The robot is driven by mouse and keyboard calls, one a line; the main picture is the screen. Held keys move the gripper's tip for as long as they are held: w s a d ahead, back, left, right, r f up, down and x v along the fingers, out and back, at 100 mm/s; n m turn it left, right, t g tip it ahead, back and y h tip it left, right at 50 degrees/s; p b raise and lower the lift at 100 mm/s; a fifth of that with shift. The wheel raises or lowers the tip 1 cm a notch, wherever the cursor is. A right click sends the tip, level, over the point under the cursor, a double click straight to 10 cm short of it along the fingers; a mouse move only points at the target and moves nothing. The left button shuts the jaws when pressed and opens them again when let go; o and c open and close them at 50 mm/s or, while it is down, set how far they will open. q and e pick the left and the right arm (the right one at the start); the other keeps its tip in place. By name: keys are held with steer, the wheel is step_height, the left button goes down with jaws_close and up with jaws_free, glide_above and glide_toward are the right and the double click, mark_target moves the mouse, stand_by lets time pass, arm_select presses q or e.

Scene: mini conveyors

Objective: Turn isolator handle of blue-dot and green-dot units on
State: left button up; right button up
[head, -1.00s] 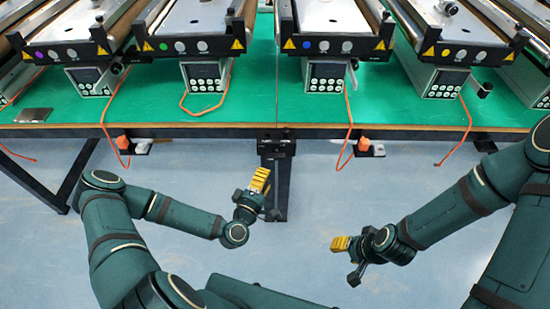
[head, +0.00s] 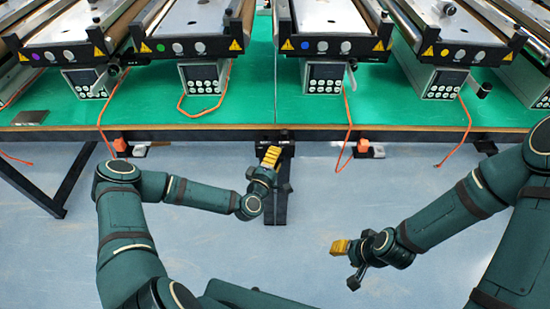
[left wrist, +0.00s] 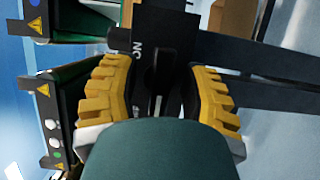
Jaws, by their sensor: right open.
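The blue-dot unit (head: 305,45) stands right of centre at the back of the green table, with a control box (head: 325,76) below it and a lever (head: 352,66) at that box's right. The green-dot unit (head: 180,47) stands left of centre, with its control box (head: 203,76) below; I cannot make out its handle clearly. Both dots also show in the left wrist view, blue (left wrist: 33,3) and green (left wrist: 57,154). My left gripper (head: 268,163) is open and empty, in front of the table's edge. My right gripper (head: 340,247) is open and empty, lower and farther from the table.
Purple-dot (head: 37,56) and yellow-dot (head: 445,53) units stand at either side. Orange cables hang over the table's front edge (head: 200,132). A black post (head: 276,200) stands below the table's middle, behind my left gripper. The floor between my arms is clear.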

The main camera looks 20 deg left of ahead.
arm_select(q)
jaws_close()
steer(key=m+p, duration=0.1)
steer(key=p, duration=0.1)
steer(key=m+g+p, duration=0.1)
steer(key=m, duration=0.1)
steer(key=shift+r+p, duration=0.3)
steer(key=shift+p, duration=0.05)
steer(key=m+g+y+p, duration=0.1)
steer(key=m+p, duration=0.2)
steer(key=shift+m+g, duration=0.4)
steer(key=m+g+y+p, duration=0.1)
steer(key=m+y+p, duration=0.1)
steer(key=m, duration=0.1)
steer(key=shift+d+p, duration=0.1)
steer(key=shift+p, duration=0.25)
steer(key=shift+f+m+g+y+p, duration=0.1)
steer(key=shift+m+g+y+p, duration=0.2)
steer(key=shift+m+y, duration=0.45)
steer(key=shift+f+m+g+y, duration=0.1)
steer(key=shift+m+g+y, duration=0.35)
steer(key=shift+m, duration=0.7)
